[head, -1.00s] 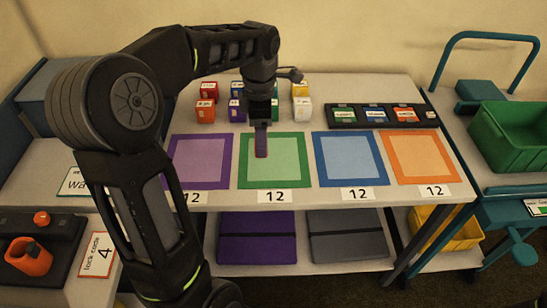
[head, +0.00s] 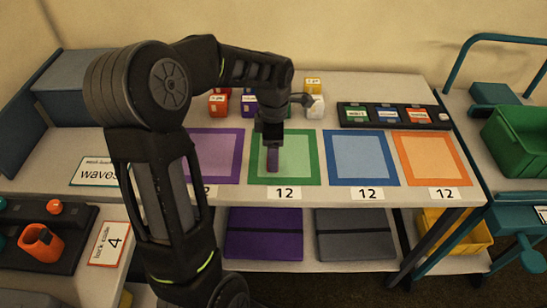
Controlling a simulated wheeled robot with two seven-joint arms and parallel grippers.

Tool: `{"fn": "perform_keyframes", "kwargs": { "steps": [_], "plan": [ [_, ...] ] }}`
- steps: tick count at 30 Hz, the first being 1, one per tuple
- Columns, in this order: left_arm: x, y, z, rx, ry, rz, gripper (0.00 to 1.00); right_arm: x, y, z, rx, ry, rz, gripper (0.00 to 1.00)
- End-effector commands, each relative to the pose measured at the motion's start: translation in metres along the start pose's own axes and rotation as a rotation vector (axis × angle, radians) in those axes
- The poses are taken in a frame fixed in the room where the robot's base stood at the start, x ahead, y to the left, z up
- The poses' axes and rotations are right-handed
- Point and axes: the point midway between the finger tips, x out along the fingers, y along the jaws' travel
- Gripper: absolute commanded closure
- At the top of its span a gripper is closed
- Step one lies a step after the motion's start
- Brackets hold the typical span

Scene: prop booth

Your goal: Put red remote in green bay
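The green bay (head: 306,158) is a pale green square with a darker green border on the table. My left gripper (head: 272,145) points down over its left half. A slim, dark reddish-purple bar (head: 272,160), which looks like the remote, hangs upright between its fingers. The gripper appears shut on it. Its lower end is over the pale middle of the bay; I cannot tell whether it touches the surface. My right gripper is not in view.
Purple (head: 236,150), blue (head: 361,158) and orange (head: 432,158) bays flank the green one and look empty. Small colored blocks (head: 218,105) stand behind, partly hidden by my arm. A black tray (head: 365,124) with labeled colored pieces lies at the back right.

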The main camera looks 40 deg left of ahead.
Motion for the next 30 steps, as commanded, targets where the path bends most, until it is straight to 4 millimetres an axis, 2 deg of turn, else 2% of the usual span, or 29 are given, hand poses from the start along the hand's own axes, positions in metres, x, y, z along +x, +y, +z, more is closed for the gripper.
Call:
{"fn": "perform_keyframes", "kwargs": {
  "steps": [3,6,18,19,26,30],
  "plan": [
    [0.018,-0.001,-0.001,-0.001,0.002,-0.004,0.76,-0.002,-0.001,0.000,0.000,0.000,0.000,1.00],
    [0.027,-0.001,0.000,0.000,0.001,-0.002,0.76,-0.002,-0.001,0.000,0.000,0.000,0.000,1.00],
    [0.033,0.000,0.000,0.000,0.000,0.000,0.76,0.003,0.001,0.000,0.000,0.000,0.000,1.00],
    [0.031,0.000,0.000,0.000,0.000,0.000,0.33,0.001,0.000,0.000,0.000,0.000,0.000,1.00],
    [0.031,0.000,0.000,0.000,0.000,-0.001,0.14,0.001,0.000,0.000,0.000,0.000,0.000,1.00],
    [0.031,0.000,0.000,0.000,0.000,-0.001,0.14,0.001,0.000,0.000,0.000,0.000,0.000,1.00]
  ]
}}
